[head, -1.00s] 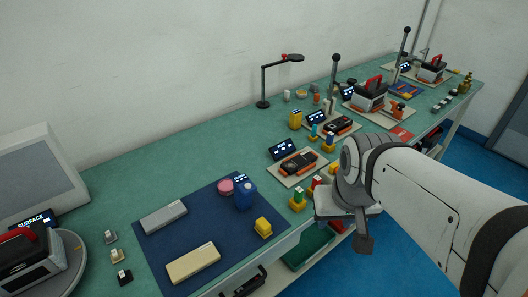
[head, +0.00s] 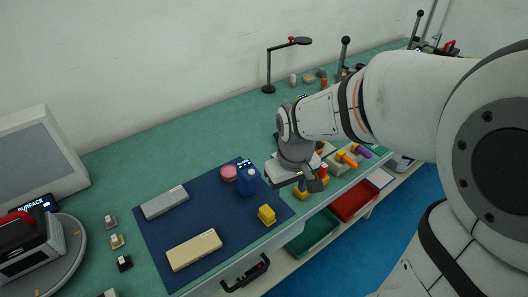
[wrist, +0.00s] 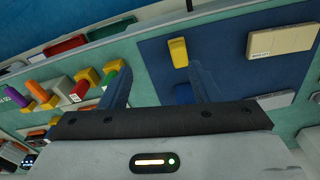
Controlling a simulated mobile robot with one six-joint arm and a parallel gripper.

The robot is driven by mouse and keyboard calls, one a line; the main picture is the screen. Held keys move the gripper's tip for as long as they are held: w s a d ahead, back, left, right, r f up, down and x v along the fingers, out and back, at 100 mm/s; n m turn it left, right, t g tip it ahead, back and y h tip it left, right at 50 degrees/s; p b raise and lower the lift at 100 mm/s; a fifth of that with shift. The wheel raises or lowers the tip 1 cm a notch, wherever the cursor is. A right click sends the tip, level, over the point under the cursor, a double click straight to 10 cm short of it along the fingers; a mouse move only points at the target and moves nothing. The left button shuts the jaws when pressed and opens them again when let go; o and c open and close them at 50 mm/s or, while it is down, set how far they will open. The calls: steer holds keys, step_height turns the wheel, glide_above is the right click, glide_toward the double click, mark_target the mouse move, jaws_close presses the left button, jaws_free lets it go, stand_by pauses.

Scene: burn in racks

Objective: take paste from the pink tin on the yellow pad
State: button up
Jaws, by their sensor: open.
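The pink tin (head: 229,173) sits at the back edge of the dark blue mat in the head view, beside a blue canister (head: 248,182). It does not show in the wrist view. A small yellow block (head: 266,214), which looks like the yellow pad, lies near the mat's front right corner; it also shows in the wrist view (wrist: 178,52). My gripper (wrist: 160,76) is open with nothing between its fingers. In the head view my gripper (head: 305,183) is above the bench's front part, right of the mat, apart from the tin and the yellow block.
A grey bar (head: 165,202) and a cream bar (head: 194,250) lie on the mat (head: 218,215). Yellow-based holders with coloured handles (head: 301,193) stand close by my gripper. A lamp (head: 268,70) stands at the back. Bare green bench lies behind the mat.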

mark_target(268, 211)
steer(key=w+a+f, duration=0.1)
steer(key=f, duration=0.1)
steer(key=w+a+f+n, duration=0.1)
steer(key=a+f, duration=0.1)
steer(key=a+f+n+g, duration=0.1)
steer(key=a+f, duration=0.1)
steer(key=shift+w+f+b, duration=0.2)
steer(key=shift+w+b, duration=0.15)
steer(key=shift+w, duration=0.05)
step_height(268, 211, down, 8)
steer(key=shift+d+r, duration=0.1)
steer(key=c, duration=1.1)
